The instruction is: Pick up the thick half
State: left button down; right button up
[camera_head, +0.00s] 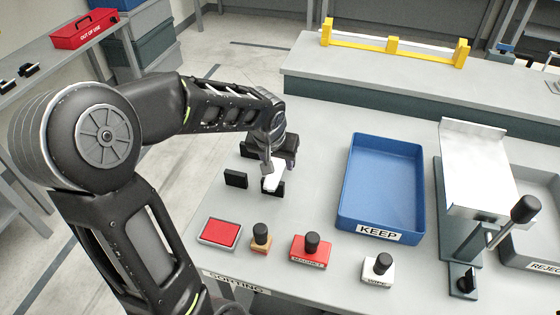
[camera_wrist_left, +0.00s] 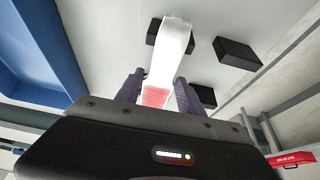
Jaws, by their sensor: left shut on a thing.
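A white strip-like piece (camera_head: 274,176), seemingly the thick half, is between the fingers of my left gripper (camera_head: 268,167), which is shut on it. In the left wrist view the white piece (camera_wrist_left: 172,48) reaches out past the fingers, with a red patch (camera_wrist_left: 156,97) near the gripper (camera_wrist_left: 160,90). Its far end overlaps a small black block (camera_head: 280,189) in view; I cannot tell whether it touches it. Another black block (camera_head: 236,178) stands to the left. My arm and gripper hide part of the piece. My right gripper is not in view.
A blue KEEP tray (camera_head: 383,170) stands empty to the right. A red ink pad (camera_head: 220,233) and several stamps, including a red MAGNET one (camera_head: 312,251), line the front edge. A metal lever device (camera_head: 455,215) and a grey REJECT tray (camera_head: 535,238) are far right.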

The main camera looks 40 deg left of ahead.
aim_at(278, 165)
pick_arm(q)
jog(key=shift+w+r+p, duration=0.1)
jog(key=shift+r+p, duration=0.35)
jog(key=shift+r, duration=0.2)
notch_tip(278, 165, up, 9)
jog(key=shift+r+b, duration=0.15)
jog(key=shift+b, duration=0.15)
dwell(0.4)
